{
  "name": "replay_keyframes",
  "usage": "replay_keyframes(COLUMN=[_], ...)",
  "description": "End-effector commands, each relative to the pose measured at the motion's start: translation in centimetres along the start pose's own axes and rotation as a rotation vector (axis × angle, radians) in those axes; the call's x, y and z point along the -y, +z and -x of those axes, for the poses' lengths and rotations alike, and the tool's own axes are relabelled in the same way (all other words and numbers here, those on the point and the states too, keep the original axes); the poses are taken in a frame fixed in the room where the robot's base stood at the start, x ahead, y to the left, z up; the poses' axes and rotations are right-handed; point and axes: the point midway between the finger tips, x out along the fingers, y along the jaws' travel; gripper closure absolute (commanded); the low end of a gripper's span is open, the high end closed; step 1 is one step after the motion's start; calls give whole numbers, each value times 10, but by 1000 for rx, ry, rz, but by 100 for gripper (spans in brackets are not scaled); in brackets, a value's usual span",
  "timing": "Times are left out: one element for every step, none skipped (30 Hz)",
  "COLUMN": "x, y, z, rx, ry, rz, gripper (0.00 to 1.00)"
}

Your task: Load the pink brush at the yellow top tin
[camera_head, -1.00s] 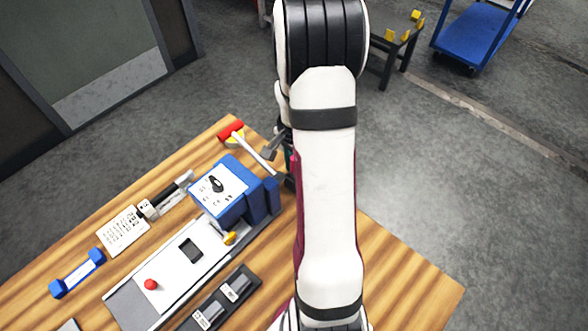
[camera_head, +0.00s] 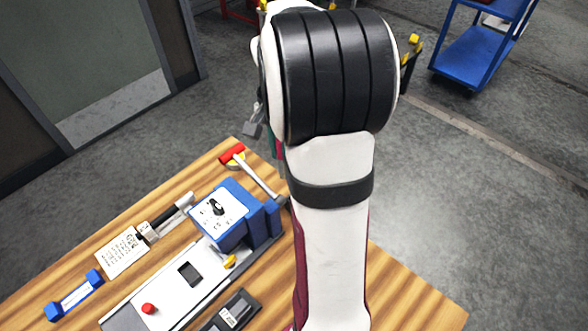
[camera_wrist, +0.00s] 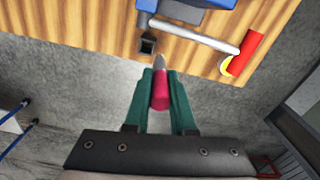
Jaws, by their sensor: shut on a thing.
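My gripper (camera_wrist: 159,72) has green fingers shut on the pink brush (camera_wrist: 160,92), whose grey tip points away from me towards the table edge in the wrist view. In the head view my arm hides most of the gripper; a bit of green and pink shows beyond the table's far edge. A round yellow top (camera_wrist: 227,66), seemingly the yellow top tin, lies partly under a red lever handle in the wrist view. It also shows in the head view (camera_head: 237,164). The brush is apart from it, to its left in the wrist view.
The red handle (camera_head: 232,154) on its grey lever overhangs the yellow top. A blue machine (camera_head: 228,215) stands beside it on the wooden table. A small dark square piece (camera_wrist: 147,46) sits near the table edge. Blue carts stand farther off.

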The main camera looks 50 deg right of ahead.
Motion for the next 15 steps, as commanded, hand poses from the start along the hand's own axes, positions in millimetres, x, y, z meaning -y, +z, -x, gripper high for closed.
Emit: replay_keyframes(x=[16, 25, 38, 47, 55, 66, 73, 79, 87, 92, 96, 102, 106, 109, 114], y=[6, 10, 17, 22, 28, 37, 44, 50, 59, 65, 72, 80, 86, 92, 100], z=[14, 23, 36, 45, 55, 67, 76, 84, 95, 102, 109, 118, 124, 130, 137], rx=[-14, -21, -29, -36, -42, -49, -53, -57, -63, -66, -69, -73, -76, -79, -81], ry=[-9, -13, -19, -24, -30, -35, -40, -45, -51, -56, -61, -66, -70, -75, -80], rz=[78, 134, 210, 264, 316, 383, 429, 473, 527, 564, 598, 642, 673, 701, 737], gripper=[100, 100, 100, 100, 100, 100, 100, 100, 100, 100, 100, 100, 100, 100, 100])
